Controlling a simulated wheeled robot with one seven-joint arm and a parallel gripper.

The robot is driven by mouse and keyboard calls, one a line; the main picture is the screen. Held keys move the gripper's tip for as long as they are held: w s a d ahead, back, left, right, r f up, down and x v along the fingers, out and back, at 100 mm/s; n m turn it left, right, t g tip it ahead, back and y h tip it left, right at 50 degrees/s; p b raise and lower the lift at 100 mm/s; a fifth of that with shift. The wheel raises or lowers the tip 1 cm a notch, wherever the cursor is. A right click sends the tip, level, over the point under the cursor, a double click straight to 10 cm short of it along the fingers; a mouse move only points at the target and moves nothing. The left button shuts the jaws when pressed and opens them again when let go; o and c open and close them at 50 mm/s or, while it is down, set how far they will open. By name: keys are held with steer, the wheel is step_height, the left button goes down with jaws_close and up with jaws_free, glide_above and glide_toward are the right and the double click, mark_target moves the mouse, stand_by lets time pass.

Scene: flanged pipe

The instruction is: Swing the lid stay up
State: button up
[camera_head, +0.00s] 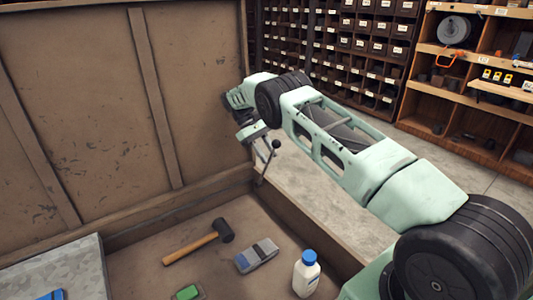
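The lid stay (267,163) looks like a thin metal rod with a dark ball knob at its top. It rises from the chest's right wall near the back corner and leans a little to the right. The open lid (80,110) stands behind it at the left. My gripper (241,113) is at the far end of my arm, in front of the lid's right edge, above and to the left of the knob.
Inside the wooden chest (290,215) lie a mallet (200,241), a grey block-like item (256,256), a white bottle with a blue cap (307,275) and a green item (187,293). Shelves (465,80) and drawers (345,50) stand behind. Open floor lies right of the chest.

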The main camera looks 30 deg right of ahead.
step_height(320, 180, up, 10)
steer(key=b, duration=0.1)
steer(key=shift+b, duration=0.35)
